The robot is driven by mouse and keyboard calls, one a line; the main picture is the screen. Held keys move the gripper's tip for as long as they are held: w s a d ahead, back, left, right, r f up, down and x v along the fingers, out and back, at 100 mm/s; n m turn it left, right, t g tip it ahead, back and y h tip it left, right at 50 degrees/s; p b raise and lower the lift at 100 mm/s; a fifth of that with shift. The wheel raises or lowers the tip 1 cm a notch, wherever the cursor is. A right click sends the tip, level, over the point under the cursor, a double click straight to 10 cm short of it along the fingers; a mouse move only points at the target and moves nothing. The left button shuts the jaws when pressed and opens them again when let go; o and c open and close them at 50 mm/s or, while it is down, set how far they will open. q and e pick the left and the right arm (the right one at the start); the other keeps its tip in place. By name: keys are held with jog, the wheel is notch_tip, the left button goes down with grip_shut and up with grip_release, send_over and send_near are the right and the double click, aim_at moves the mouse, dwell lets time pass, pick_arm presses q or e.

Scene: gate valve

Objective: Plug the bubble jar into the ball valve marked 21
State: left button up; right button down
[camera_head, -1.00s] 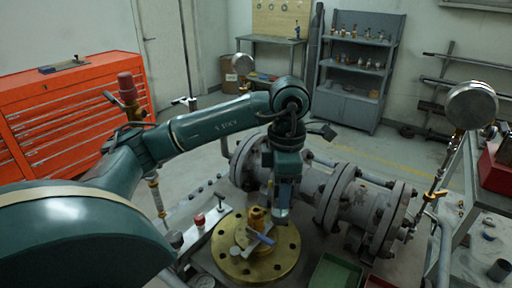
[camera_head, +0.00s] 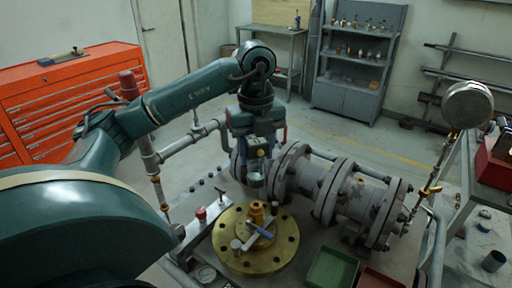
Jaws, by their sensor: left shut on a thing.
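My left gripper (camera_head: 256,166) points down in the middle of the view, shut on a small pale grey cylinder that looks like the bubble jar (camera_head: 256,182). The jar hangs apart from and above a round brass flange (camera_head: 229,262). On the flange stands a brass fitting (camera_head: 257,212) with a blue lever (camera_head: 260,230), which looks like a ball valve. A second small fitting with a grey knob (camera_head: 236,245) stands to its left. No number 21 can be read on any of them. My right gripper is not in view.
A large grey flanged pipe (camera_head: 335,190) lies just right of and behind the flange. A green tray (camera_head: 333,268) and a red tray (camera_head: 372,280) are at front right. A bar with a red knob (camera_head: 201,213) is to the left. A round gauge (camera_head: 468,104) rises at right.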

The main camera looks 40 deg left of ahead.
aim_at(256, 177)
pick_arm(q)
jog(key=shift+f+b, duration=0.4)
jog(key=shift+f, duration=0.7)
notch_tip(256, 177, down, 3)
jog(key=shift+r+b, duration=0.1)
jog(key=shift+b, duration=1.1)
jog(key=shift+f+b, duration=0.5)
jog(key=shift+f, duration=0.2)
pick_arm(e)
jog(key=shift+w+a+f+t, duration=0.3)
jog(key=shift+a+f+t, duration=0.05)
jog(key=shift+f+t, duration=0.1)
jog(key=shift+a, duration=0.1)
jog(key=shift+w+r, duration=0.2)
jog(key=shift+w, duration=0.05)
pick_arm(q)
jog(key=shift+f, duration=0.4)
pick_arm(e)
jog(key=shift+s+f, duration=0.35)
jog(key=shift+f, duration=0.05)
pick_arm(q)
jog(key=shift+f, duration=0.1)
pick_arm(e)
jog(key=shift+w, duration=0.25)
pick_arm(q)
jog(key=shift+f+b, duration=0.2)
jog(key=shift+b, duration=0.1)
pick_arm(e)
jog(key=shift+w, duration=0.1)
